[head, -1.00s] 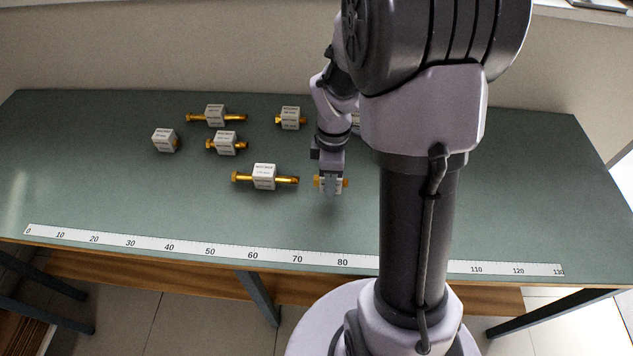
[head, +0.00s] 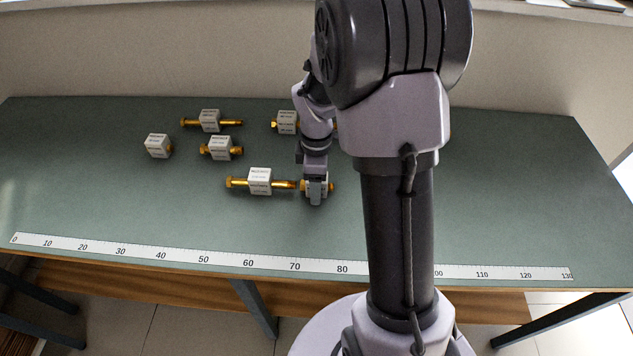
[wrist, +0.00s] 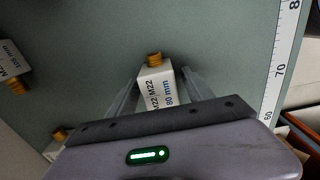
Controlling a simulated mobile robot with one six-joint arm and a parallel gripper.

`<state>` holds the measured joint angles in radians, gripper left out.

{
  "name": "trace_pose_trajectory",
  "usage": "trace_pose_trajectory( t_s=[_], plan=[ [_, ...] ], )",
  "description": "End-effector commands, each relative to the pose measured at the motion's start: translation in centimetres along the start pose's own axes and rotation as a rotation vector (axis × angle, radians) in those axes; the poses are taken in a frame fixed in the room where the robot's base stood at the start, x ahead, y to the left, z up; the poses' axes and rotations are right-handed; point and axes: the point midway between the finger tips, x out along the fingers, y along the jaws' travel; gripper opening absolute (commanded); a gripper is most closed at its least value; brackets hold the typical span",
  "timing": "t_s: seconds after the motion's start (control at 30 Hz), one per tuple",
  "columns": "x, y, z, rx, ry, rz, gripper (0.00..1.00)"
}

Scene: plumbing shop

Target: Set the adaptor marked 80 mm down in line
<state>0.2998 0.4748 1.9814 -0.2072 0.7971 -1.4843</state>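A white-bodied adaptor (wrist: 155,85) with a brass end sits between the two fingers of my gripper (wrist: 160,80) in the wrist view. Its label shows M22 and a length that looks like 80 mm, though the first digit is not sharp.
A longer adaptor (head: 260,181) lies close to the left. Several other adaptors stand behind, including those at left (head: 158,146) and back (head: 209,120). A ruler strip (head: 200,258) marked 0 to 130 runs along the front edge of the green table (head: 110,205). The front left is clear.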

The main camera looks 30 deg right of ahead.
Motion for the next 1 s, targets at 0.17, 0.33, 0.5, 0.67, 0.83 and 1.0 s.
trace_pose_trajectory(
  t_s=[0.17, 0.33, 0.5, 0.67, 0.83, 1.0],
  plan=[
    [-0.1, 0.0, 0.0, 0.000, 0.000, 0.000, 0.60],
    [-3.2, 0.1, 0.0, 0.000, 0.000, 0.004, 0.60],
    [-8.4, 0.1, 0.0, 0.000, 0.001, 0.004, 0.60],
    [-11.5, 0.0, 0.0, 0.000, 0.001, 0.002, 0.60],
    [-14.3, -1.1, -0.7, 0.075, 0.021, 0.029, 0.60],
    [-22.2, -9.5, -3.4, 0.550, 0.201, 0.126, 0.60]
  ],
)
